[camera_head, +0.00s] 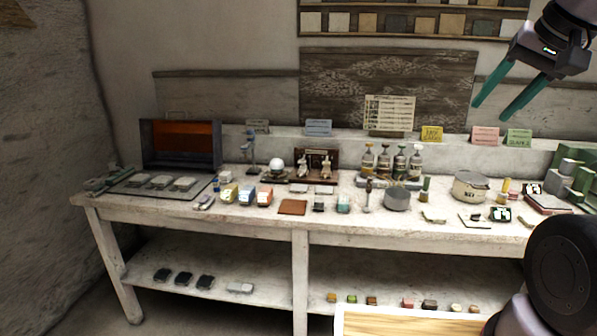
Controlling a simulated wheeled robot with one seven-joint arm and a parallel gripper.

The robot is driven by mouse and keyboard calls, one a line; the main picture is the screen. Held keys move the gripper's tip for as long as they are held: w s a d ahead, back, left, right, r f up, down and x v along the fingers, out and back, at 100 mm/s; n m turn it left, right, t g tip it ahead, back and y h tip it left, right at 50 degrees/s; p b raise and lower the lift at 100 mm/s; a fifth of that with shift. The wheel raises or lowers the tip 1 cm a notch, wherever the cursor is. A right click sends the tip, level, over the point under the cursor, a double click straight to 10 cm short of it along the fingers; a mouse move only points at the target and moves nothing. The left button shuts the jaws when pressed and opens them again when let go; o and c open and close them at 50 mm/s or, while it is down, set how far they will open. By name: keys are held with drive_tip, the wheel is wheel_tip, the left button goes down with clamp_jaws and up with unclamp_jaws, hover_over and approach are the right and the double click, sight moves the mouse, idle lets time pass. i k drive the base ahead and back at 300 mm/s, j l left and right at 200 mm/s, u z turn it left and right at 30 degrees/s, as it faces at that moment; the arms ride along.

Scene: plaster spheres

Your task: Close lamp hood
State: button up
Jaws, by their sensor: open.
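A dark box-like hood (148,145) with a glowing orange-red inside stands at the back left of the bench; its front looks open. It seems to be the lamp hood, though I cannot be sure, and no hinge or handle can be made out. My gripper (491,111) is at the upper right, high above the bench and far to the right of the hood. Its two teal fingers are apart, point down and left, and hold nothing.
The long white bench (250,218) is crowded. A metal stand (250,152) and a white sphere (276,166) are right of the hood; a grey tray (125,187) lies before it. Bottles (383,164) and a pot (470,186) stand further right.

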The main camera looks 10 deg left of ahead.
sight(193, 141)
drive_tip(key=i+j, duration=0.15)
drive_tip(key=j, duration=0.45)
drive_tip(key=i+j, duration=0.2)
drive_tip(key=j, duration=0.45)
drive_tip(key=i+j, duration=0.15)
drive_tip(key=j, duration=0.45)
drive_tip(key=i+j, duration=0.2)
drive_tip(key=j, duration=0.45)
drive_tip(key=i+j, duration=0.15)
drive_tip(key=j, duration=0.45)
drive_tip(key=i+j, duration=0.2)
drive_tip(key=j, duration=0.45)
drive_tip(key=i+j, duration=0.15)
drive_tip(key=j, duration=0.45)
drive_tip(key=i+j, duration=0.2)
drive_tip(key=j, duration=0.45)
